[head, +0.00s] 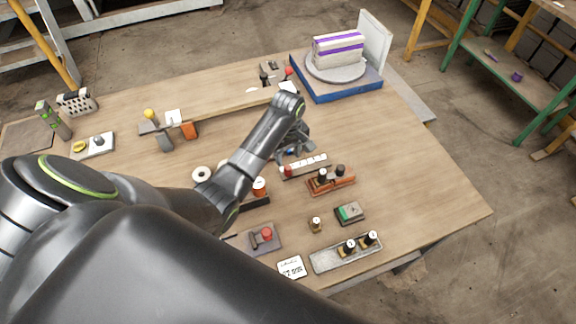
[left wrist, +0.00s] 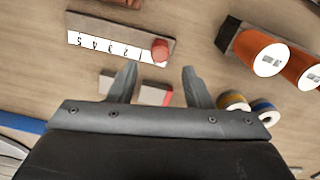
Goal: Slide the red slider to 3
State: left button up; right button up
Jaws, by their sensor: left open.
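The red slider (head: 288,171) is a small red knob at the left end of a grey track with a white scale (head: 310,162) in the head view. In the left wrist view the red slider (left wrist: 159,51) is at the right end, beside the 1. The scale (left wrist: 104,46) reads upside down there, with 5 at the far left. My left gripper (head: 291,150) is open and empty just behind the track in the head view. In the left wrist view its fingertips (left wrist: 157,72) straddle the red slider's line but appear apart from it. My right gripper is not in view.
An orange block with black knobs (head: 331,180) stands close in front of the track. A green switch box (head: 349,213) and a metal plate with two knobs (head: 345,253) are nearer the front edge. A blue platform (head: 338,88) stands at the back right. The table's right side is clear.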

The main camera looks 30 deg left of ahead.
aim_at(288, 168)
pick_arm(q)
jog(key=shift+f, duration=3.15)
jog(key=shift+c, duration=0.5)
grip_shut()
